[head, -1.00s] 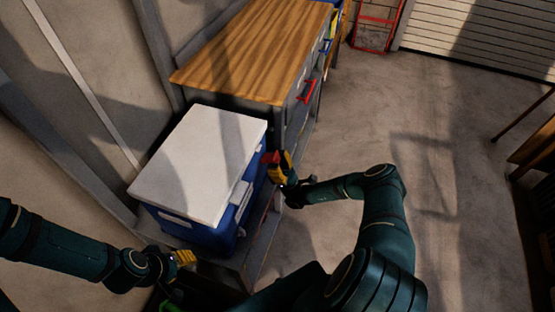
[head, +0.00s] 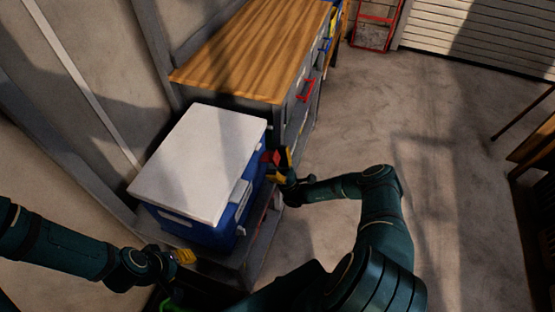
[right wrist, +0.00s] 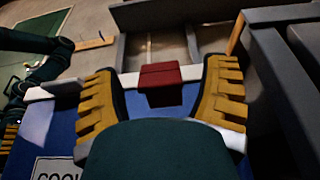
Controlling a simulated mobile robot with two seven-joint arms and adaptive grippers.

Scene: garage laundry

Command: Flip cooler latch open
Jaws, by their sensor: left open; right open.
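The cooler has a blue body (head: 195,232) and a white lid (head: 200,160), which lies closed. Its red latch (head: 271,156) is on the right side under the lid edge. In the right wrist view the red latch (right wrist: 160,76) stands between the two yellow fingers of my right gripper (right wrist: 162,88), with a gap on each side. In the head view my right gripper (head: 279,164) is at the cooler's right side, open. My left gripper (head: 186,257) is near the cooler's front left corner, clear of it.
The cooler stands on a low grey shelf (head: 262,240). Behind it is a grey cabinet with a wooden top (head: 255,50) and a red handle (head: 305,91). A wall is close on the left. The concrete floor (head: 450,170) to the right is open.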

